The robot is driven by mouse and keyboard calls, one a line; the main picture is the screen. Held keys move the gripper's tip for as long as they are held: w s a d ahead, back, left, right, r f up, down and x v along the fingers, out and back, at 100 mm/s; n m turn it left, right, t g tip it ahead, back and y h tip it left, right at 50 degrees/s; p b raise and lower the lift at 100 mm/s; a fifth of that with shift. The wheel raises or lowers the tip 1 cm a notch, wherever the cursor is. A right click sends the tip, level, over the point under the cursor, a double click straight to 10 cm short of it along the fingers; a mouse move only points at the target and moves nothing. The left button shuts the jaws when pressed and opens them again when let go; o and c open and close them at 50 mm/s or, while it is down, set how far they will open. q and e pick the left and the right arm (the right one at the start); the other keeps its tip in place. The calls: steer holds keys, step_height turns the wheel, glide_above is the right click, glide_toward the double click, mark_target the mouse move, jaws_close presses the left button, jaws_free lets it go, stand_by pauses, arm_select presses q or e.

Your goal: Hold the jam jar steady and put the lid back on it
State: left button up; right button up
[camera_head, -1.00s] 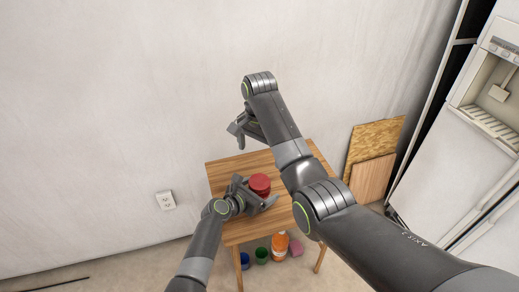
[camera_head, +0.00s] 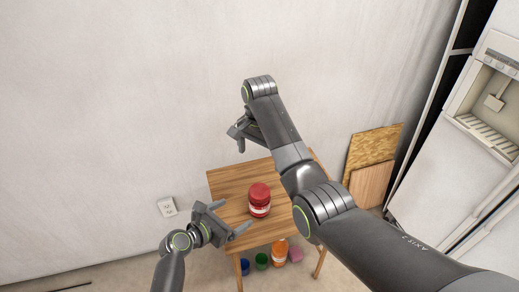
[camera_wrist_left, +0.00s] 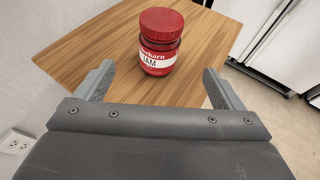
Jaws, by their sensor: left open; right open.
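The red jam jar (camera_head: 260,205) with a white label stands upright on the wooden table (camera_head: 232,181). Its red lid (camera_head: 259,189) sits on top of it; whether it is screwed tight cannot be told. In the left wrist view the jar (camera_wrist_left: 157,61) stands beyond the open fingers, with the lid (camera_wrist_left: 161,23) on its mouth. My left gripper (camera_head: 224,218) is open and empty, apart from the jar at the table's left front. My right gripper (camera_head: 238,133) is open and empty, raised above the back of the table, away from the jar.
Several coloured containers, including an orange one (camera_head: 279,250), stand on the floor under the table. Wooden boards (camera_head: 371,150) lean on the wall at the right. A white fridge (camera_head: 470,175) is at the far right. The tabletop around the jar is clear.

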arm_select(q)
steer(key=shift+v, duration=1.9)
